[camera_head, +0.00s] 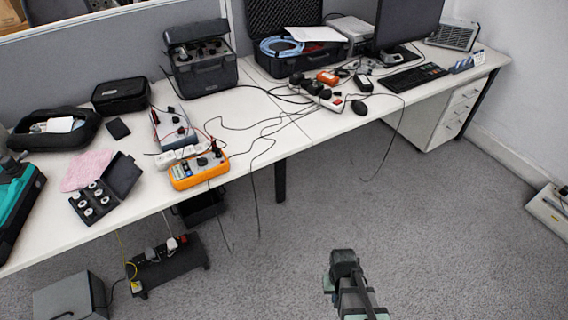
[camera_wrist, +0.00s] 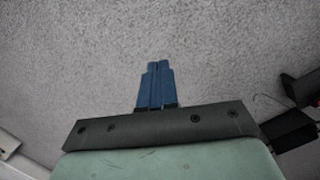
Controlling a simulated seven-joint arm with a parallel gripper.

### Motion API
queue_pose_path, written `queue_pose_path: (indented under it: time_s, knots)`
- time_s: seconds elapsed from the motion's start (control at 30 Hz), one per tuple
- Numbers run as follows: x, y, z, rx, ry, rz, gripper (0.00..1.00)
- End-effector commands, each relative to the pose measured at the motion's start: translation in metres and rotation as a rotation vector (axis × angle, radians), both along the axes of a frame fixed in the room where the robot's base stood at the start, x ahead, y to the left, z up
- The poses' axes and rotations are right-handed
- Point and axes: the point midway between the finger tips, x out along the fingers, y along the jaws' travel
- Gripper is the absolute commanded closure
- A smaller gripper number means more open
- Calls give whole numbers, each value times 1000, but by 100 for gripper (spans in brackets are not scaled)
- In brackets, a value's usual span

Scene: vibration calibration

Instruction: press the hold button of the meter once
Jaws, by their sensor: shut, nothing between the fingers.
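The meter (camera_head: 198,170) is an orange-rimmed handheld unit lying on the front edge of the white desk, left of the picture's middle in the head view. It has a dark dial and leads plugged in at its right end. Its hold button is too small to tell apart. The meter does not show in the wrist view. My gripper (camera_wrist: 157,68) shows in the wrist view with its two blue fingers shut together and nothing between them. It is over the grey carpet, away from the desk. In the head view my arm's end is at bottom centre, right of and apart from the meter.
The desk (camera_head: 232,185) holds loose cables, a power strip (camera_head: 178,157), a small open case (camera_head: 106,190) left of the meter, and a blue-grey device (camera_head: 172,127) behind it. A black stand with sockets (camera_head: 165,266) is on the floor below.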

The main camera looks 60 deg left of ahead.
Motion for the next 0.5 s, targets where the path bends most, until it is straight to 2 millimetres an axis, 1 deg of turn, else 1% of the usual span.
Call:
queue_pose_path:
  time_s: [0.03, 0.27, 0.5]
  knots:
    - [-4, 18, 4, 12, -11, 29, 100]
    - [-29, 82, 26, 57, -54, 146, 100]
    - [-64, 149, 53, 105, -101, 270, 100]
